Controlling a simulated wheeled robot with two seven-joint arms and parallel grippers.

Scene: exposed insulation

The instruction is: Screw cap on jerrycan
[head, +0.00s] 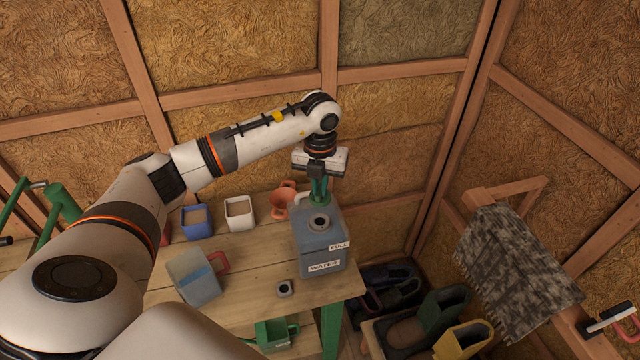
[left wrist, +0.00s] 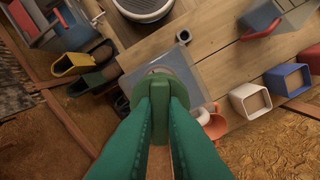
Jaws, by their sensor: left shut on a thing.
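The jerrycan (head: 318,252) is a blue-grey box-shaped can with labels reading FULL and WATER. It stands upright at the right end of the wooden table, with a round opening (head: 320,222) on top. My left gripper (head: 319,182) points down over the can and is shut on the green cap (head: 319,198). In the left wrist view, the green fingers (left wrist: 160,100) pinch the cap (left wrist: 158,82) from both sides. The can's grey top (left wrist: 190,75) lies below it, partly hidden by cap and fingers. The cap looks apart from the opening. My right gripper is not seen.
On the wooden table (head: 235,260) stand an orange pot (head: 283,205), a white container (head: 239,213), a blue container (head: 196,222), a grey-blue jug (head: 195,280) and a small dark block (head: 285,288). A green container (head: 275,333) sits lower. Insulated walls rise close behind the table.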

